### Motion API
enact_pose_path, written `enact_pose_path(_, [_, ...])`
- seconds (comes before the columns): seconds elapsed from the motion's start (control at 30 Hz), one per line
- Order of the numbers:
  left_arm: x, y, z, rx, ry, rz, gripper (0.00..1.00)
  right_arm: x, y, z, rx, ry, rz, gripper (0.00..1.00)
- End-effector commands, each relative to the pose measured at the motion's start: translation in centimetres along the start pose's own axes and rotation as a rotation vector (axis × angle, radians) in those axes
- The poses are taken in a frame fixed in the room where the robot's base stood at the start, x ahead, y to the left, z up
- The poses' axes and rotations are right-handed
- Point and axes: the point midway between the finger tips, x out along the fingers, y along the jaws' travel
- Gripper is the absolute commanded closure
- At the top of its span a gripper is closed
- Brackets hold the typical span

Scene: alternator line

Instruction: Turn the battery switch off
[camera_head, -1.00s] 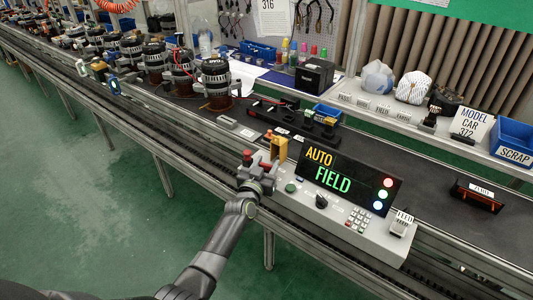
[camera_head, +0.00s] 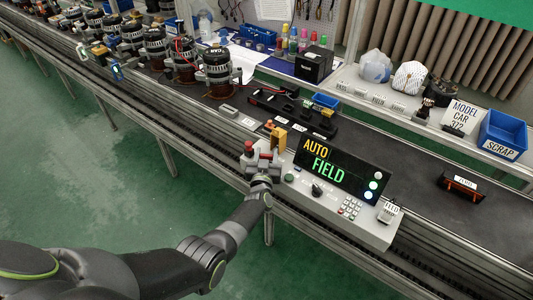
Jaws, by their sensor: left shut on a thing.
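My left gripper (camera_head: 263,156) is at the left end of the grey control panel (camera_head: 330,212), with its fingers shut at the battery switch. The fingers cover most of the switch, so its handle position cannot be made out. A red knob (camera_head: 248,147) shows just left of the fingers, and a yellow block (camera_head: 279,138) stands just behind and right of them. The panel's display (camera_head: 325,160) reads AUTO and FIELD. Its lamps (camera_head: 374,185) at the right are lit pale. My right gripper is out of view.
A green button (camera_head: 290,178), a black knob (camera_head: 317,190) and a keypad (camera_head: 350,208) sit right of the gripper. Several alternators (camera_head: 217,70) stand on the line at the left. A blue scrap bin (camera_head: 502,135) is at the right.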

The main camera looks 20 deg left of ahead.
Motion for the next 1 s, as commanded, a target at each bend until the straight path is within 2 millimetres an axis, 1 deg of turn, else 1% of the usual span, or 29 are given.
enact_pose_path(0.03, [0.14,0.02,-0.33,0.000,0.005,-0.003,0.79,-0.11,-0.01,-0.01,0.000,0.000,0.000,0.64])
enact_pose_path(0.5, [0.06,0.00,-0.19,0.002,0.002,-0.008,0.79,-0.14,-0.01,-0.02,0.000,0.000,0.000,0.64])
enact_pose_path(0.53, [0.06,0.00,-0.18,0.002,0.002,-0.008,0.55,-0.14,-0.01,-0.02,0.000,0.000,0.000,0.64])
enact_pose_path(0.7, [0.01,0.01,-0.09,0.002,0.000,-0.008,0.35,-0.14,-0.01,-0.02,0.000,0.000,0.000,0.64])
enact_pose_path(1.0, [-0.03,-0.02,0.01,0.002,-0.002,-0.008,0.35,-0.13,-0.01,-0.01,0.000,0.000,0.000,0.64])
